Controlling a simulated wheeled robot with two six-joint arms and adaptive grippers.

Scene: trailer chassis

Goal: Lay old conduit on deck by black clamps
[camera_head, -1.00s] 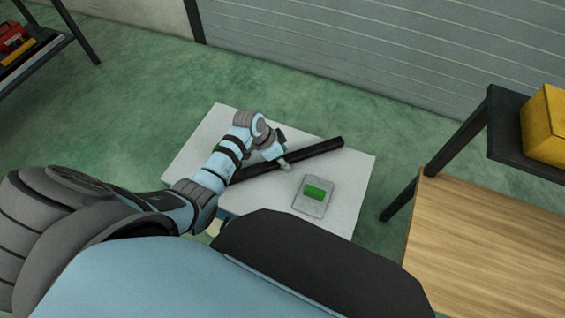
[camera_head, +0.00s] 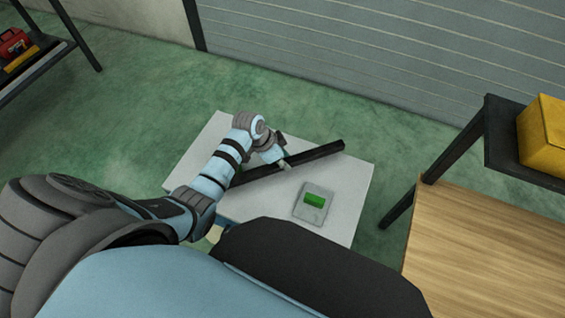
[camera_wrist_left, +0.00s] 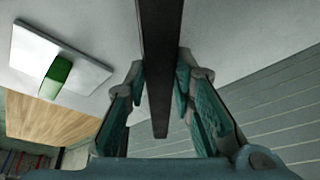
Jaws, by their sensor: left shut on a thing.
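The old conduit is a long dark bar (camera_head: 318,155), slanting over a pale deck (camera_head: 345,178) in the head view. My left gripper (camera_head: 279,160) is shut on it partway along its length. In the left wrist view the bar (camera_wrist_left: 159,60) runs between the two fingers of the gripper (camera_wrist_left: 161,76). The arm hides part of the bar, and I cannot tell whether it touches the deck. I cannot make out black clamps. My right gripper is not in view.
A grey plate with a green block (camera_head: 314,200) lies on the deck to the right of the bar. A wooden bench (camera_head: 490,250) and a shelf with a yellow box (camera_head: 543,138) stand at the right. The deck's far right part is clear.

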